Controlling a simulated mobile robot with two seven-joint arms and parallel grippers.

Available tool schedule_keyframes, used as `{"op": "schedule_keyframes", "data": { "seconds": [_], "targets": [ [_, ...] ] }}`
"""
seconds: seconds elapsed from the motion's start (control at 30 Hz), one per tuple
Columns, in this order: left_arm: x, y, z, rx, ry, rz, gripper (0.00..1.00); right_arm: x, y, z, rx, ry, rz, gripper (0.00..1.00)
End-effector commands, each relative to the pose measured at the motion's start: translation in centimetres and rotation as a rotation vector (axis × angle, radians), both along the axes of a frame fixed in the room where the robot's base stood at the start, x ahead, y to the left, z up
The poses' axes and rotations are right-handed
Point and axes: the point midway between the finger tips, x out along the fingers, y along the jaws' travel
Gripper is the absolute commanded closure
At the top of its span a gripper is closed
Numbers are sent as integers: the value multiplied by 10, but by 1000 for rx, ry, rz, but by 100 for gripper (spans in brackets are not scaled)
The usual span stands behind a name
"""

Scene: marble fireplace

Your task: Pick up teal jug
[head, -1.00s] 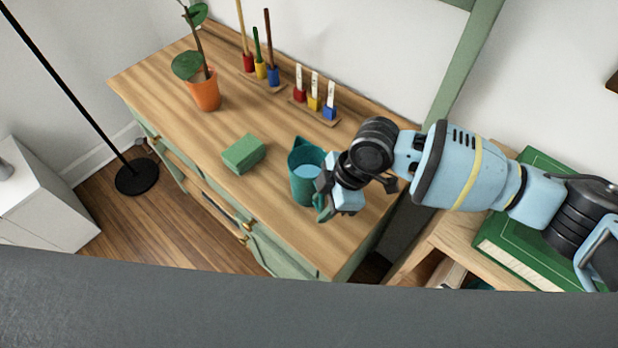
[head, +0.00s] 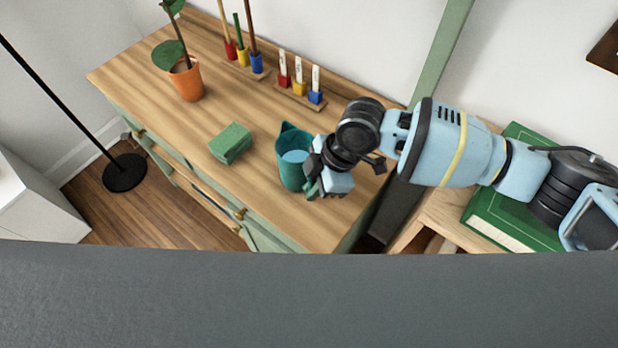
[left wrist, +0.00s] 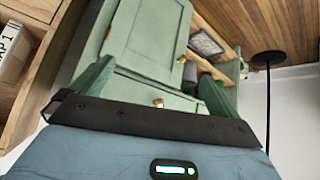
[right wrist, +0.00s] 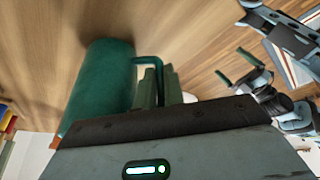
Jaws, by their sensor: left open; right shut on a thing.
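The teal jug (head: 291,172) stands on the wooden cabinet top near its right end, with a light blue inside showing. My right gripper (head: 316,188) is at the jug's right side. In the right wrist view the jug (right wrist: 100,92) lies left of the green fingers (right wrist: 158,88), which are shut on its handle (right wrist: 148,61). The jug's base looks to be on the wood; I see no clear gap. My left gripper (left wrist: 155,85) is open and empty, its fingers wide apart in front of the green cabinet. It does not show in the head view.
A green block (head: 230,143) lies left of the jug. A potted plant (head: 187,82), colored blocks with rods (head: 242,58) and smaller colored blocks (head: 300,88) stand farther back. A green book (head: 515,200) lies on the wooden unit at right. A black lamp (head: 124,172) stands on the floor.

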Motion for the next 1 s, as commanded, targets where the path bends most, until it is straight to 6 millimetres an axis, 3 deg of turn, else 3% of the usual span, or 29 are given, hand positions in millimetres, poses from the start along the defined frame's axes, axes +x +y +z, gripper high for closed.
{"op": "schedule_keyframes", "data": {
  "seconds": [0.33, 0.67, 0.8, 1.0],
  "targets": [
    [22, 0, 31, 0, -64, 1, 0, 1, 2, 45, 4, -13, 1, 100],
    [65, 5, 83, 13, -198, -3, 0, -75, 29, 54, 5, -24, 6, 100],
    [57, 11, 71, 26, -170, -10, 0, -109, 39, 46, 7, -4, 6, 100],
    [53, 11, 67, 27, -158, -12, 0, -138, 49, 48, 5, -2, 4, 100]
  ]
}}
